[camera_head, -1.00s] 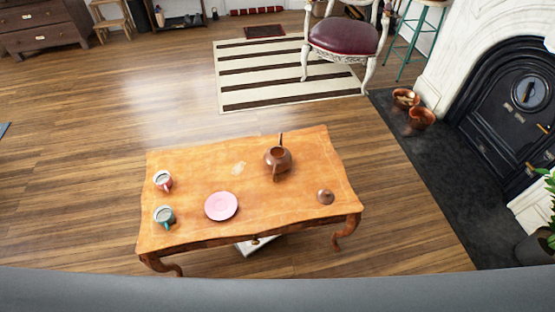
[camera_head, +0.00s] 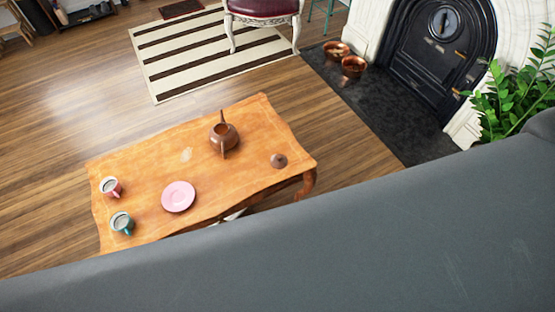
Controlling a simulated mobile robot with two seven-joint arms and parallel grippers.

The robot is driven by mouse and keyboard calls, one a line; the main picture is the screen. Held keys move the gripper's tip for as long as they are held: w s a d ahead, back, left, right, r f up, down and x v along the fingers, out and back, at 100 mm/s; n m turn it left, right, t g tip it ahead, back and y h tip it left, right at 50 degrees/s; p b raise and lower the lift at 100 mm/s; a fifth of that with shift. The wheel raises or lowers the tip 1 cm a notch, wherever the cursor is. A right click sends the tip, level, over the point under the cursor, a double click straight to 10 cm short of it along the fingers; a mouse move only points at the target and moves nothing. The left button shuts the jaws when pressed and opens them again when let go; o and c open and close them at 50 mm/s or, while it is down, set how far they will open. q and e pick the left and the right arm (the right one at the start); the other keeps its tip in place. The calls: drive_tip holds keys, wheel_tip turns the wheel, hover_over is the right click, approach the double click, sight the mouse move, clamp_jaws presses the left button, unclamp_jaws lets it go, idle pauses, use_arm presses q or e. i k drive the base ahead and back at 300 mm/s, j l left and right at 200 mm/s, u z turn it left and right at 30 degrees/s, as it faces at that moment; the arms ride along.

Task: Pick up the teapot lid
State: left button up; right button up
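The brown teapot lid (camera_head: 279,160) lies by itself on the wooden coffee table (camera_head: 235,182), near the table's right end. The brown teapot (camera_head: 224,137) stands open, without its lid, to the left of and behind the lid. A pink plate (camera_head: 178,197) lies near the table's front edge. Neither of my grippers shows in the head view.
A large grey surface (camera_head: 350,245), perhaps a sofa back, spans the foreground between me and the table. Two cups, pink (camera_head: 111,187) and teal (camera_head: 122,222), stand at the table's left end. A plant (camera_head: 515,95) and fireplace (camera_head: 445,45) are at right.

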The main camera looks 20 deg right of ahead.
sight(279, 161)
drive_tip(key=i+z, duration=0.25)
drive_tip(key=i, duration=0.65)
